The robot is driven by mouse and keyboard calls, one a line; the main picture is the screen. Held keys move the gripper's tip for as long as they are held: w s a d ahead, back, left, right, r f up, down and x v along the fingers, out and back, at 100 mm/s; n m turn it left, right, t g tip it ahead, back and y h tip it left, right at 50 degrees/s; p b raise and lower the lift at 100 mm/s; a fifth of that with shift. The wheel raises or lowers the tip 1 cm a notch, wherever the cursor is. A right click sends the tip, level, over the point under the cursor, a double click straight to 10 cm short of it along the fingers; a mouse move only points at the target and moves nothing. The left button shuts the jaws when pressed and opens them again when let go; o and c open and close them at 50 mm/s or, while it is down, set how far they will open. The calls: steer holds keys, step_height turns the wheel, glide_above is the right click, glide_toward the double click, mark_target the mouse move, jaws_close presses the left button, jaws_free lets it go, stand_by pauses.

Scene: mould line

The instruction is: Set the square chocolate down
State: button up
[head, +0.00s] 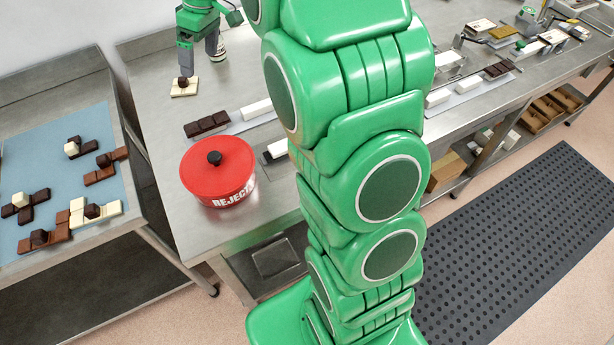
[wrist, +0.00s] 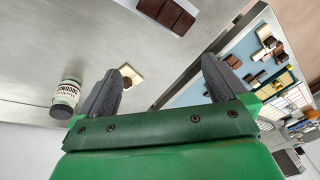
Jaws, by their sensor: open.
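A flat white square chocolate with a small dark chocolate piece on top (head: 184,90) lies on the steel bench at the upper left of the head view. It also shows in the wrist view, just past the left finger (wrist: 133,80). My gripper (head: 201,66) is low over the bench right beside it. In the wrist view my gripper (wrist: 162,66) has its two grey fingers wide apart, with nothing held between them. The left finger hides part of the white chocolate, and I cannot tell whether it touches.
A red lidded REJECT pot (head: 217,172) stands at the bench's near end. A dark chocolate bar (head: 206,124) and white blocks lie behind it. A blue mat (head: 60,150) with several chocolates covers the left table. A labelled jar (wrist: 66,97) stands left in the wrist view.

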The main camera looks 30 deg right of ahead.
steer(key=s+d+f+m+g+h, duration=0.1)
steer(key=s+m, duration=0.3)
steer(key=s, duration=1.7)
steer(key=s+d+f+m+g+h, duration=0.1)
steer(key=s+d+m, duration=0.2)
steer(key=s, duration=1.7)
steer(key=shift+s+d+m+h, duration=0.15)
steer(key=shift+s+m+h, duration=0.25)
steer(key=shift+m, duration=0.5)
